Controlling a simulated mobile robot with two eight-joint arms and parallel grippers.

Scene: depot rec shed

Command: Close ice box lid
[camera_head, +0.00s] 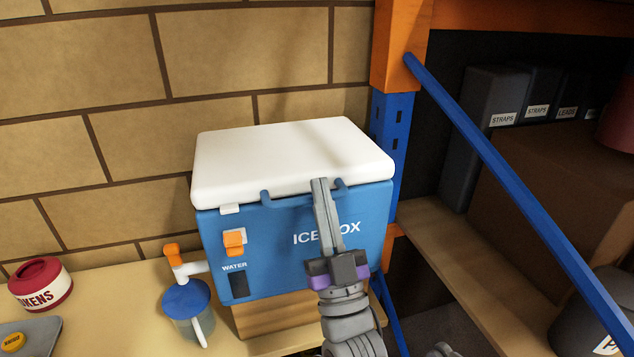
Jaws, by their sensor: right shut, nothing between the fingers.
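The ice box (280,240) is blue with a white lid (290,155), and stands by the brick wall in the head view. The lid lies over the top of the box and looks down, or nearly so; I cannot tell if a thin gap is left along its edge. My right gripper (320,184) is shut and empty, pointing up in front of the box. Its fingertips are at the lid's front edge; whether they touch it I cannot tell. The gripper hides part of the ICE BOX lettering. My left gripper is not in view.
An orange-handled tap (173,254) sticks out at the box's left, above a blue-lidded jug (188,303). A red tokens tin (40,283) stands at far left. A blue and orange rack post (392,120) and a slanting blue brace (500,175) stand close on the right.

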